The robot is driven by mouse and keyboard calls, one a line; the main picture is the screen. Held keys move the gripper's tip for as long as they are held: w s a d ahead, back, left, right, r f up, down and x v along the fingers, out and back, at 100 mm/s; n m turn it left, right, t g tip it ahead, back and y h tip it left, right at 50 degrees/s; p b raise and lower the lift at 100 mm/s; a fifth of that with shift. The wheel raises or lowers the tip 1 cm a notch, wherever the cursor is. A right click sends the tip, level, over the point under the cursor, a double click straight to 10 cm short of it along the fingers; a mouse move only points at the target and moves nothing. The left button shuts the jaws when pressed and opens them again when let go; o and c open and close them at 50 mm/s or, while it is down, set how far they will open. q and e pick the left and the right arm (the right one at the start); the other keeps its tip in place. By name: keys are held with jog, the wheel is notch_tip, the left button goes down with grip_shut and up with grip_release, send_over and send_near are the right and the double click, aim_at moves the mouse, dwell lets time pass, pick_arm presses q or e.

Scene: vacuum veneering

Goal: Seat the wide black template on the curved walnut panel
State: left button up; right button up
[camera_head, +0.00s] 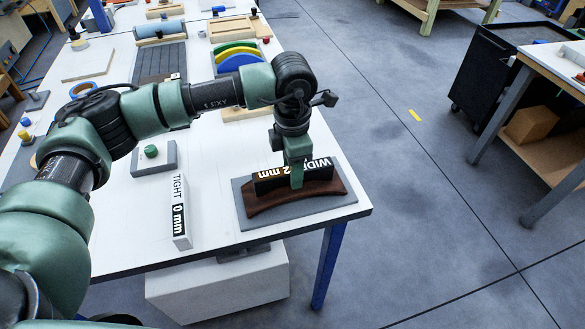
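The wide black template (270,183), lettered "WIDE 2 mm", stands on edge over the curved walnut panel (265,204). Its lower edge meets the panel's top in the picture; I cannot tell whether it bears fully on it. The dark brown panel lies on a grey board (338,201) near the table's right front corner. My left gripper (297,178) points down with one green finger across the template's near face; the other finger is hidden behind it. It appears shut on the template. My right gripper is out of view.
A white template (180,212) lettered "TIGHT 0 mm" stands left of the grey board. A grey block with a green knob (151,151) is behind it. Blue, yellow and green curved pieces (237,62) sit at the back of the white table (130,243).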

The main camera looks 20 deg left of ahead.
pick_arm(q)
jog(key=shift+s+f, duration=0.3)
jog(key=shift+w+r, duration=0.1)
jog(key=shift+r, duration=0.25)
notch_tip(320, 180, up, 8)
jog(key=shift+w+f+b, duration=0.15)
jog(key=shift+b, duration=0.75)
